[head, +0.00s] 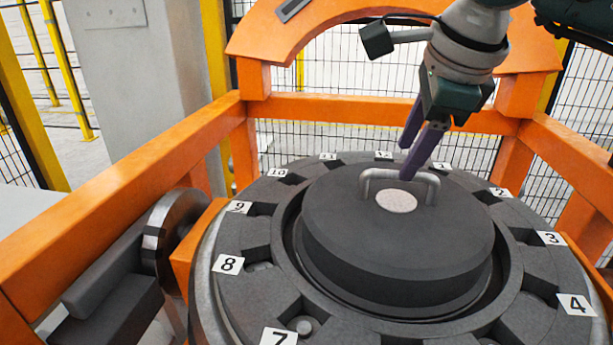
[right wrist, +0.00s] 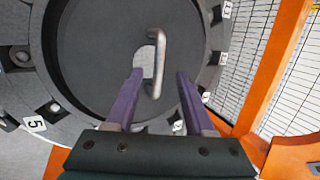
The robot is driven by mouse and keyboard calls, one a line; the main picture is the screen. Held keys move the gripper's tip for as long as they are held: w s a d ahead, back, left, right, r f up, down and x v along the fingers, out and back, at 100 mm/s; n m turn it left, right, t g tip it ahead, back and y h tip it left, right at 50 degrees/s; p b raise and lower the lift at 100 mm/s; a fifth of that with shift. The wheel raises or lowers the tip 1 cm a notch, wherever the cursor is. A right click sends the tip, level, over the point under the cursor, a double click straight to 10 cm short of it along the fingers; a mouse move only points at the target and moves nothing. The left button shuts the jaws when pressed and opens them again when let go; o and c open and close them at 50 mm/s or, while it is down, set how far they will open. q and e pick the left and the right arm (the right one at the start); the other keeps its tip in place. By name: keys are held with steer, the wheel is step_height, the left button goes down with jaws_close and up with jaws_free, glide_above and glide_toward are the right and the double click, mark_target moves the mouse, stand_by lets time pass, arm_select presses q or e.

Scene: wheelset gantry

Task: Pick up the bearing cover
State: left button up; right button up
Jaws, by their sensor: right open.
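The bearing cover (head: 395,245) is a dark grey round disc with a raised top, seated in the middle of a numbered ring. A light grey bar handle (head: 401,174) and a pale round spot are on its top. My right gripper (head: 406,163) has purple fingers, open and empty, pointing down over the handle. In the right wrist view, the cover (right wrist: 100,50) fills the upper middle. The handle (right wrist: 158,62) appears between the two spread fingertips (right wrist: 160,72) there, without visible contact. How far the tips are above it is hard to tell. My left gripper is out of view.
The dark ring (head: 262,220) around the cover has white number labels and recesses. An orange frame (head: 110,205) surrounds it, with an orange arch (head: 270,40) behind. A grey column (head: 135,80) and black mesh fencing stand farther back.

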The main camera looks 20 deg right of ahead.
steer(key=p, duration=0.1)
glide_above(395, 206)
steer(key=f, duration=0.4)
steer(key=shift+w+d+f, duration=0.15)
steer(key=shift+w+d, duration=0.1)
steer(key=shift+d, duration=0.15)
steer(key=shift+w+d+f, duration=0.1)
steer(key=shift+w+f, duration=0.15)
steer(key=shift+f, duration=0.2)
jaws_close()
steer(key=shift+r, duration=0.1)
stand_by(0.4)
